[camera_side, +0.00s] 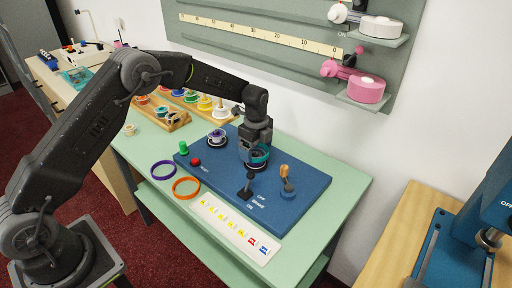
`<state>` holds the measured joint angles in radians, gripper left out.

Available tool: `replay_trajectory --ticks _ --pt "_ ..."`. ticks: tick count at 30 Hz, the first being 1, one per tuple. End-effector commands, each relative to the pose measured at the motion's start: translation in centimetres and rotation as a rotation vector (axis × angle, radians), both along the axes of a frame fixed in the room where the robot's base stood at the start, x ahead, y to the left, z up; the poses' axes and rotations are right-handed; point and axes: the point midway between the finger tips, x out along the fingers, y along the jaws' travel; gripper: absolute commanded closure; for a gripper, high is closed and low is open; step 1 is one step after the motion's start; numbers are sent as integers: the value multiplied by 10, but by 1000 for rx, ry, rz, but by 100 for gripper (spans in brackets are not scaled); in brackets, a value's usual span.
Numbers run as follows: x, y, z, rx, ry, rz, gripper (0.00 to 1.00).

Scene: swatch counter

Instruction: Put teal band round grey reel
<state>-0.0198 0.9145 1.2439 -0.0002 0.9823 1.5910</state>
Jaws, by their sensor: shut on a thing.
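My gripper (257,147) points down over the blue panel and is shut on the teal band (261,157). A dark grey round piece (255,166) shows just below the band and looks like the grey reel on its base. The fingers and the band hide most of it. I cannot tell whether the band is round the reel or still above it.
The blue panel (300,208) has a purple-topped reel (216,137), a black lever (247,187), an orange-handled lever (286,182), a red button (196,162) and a green knob (183,148). A purple band (163,169) and an orange band (186,188) lie on the green counter (345,190). Racks of coloured reels stand behind.

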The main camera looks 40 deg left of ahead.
Motion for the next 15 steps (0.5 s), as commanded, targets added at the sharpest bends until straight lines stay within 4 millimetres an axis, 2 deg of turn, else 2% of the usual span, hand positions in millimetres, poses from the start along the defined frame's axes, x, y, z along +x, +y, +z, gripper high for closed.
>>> replay_trajectory --ticks 15 --pt "0 0 -6 0 0 0 35"
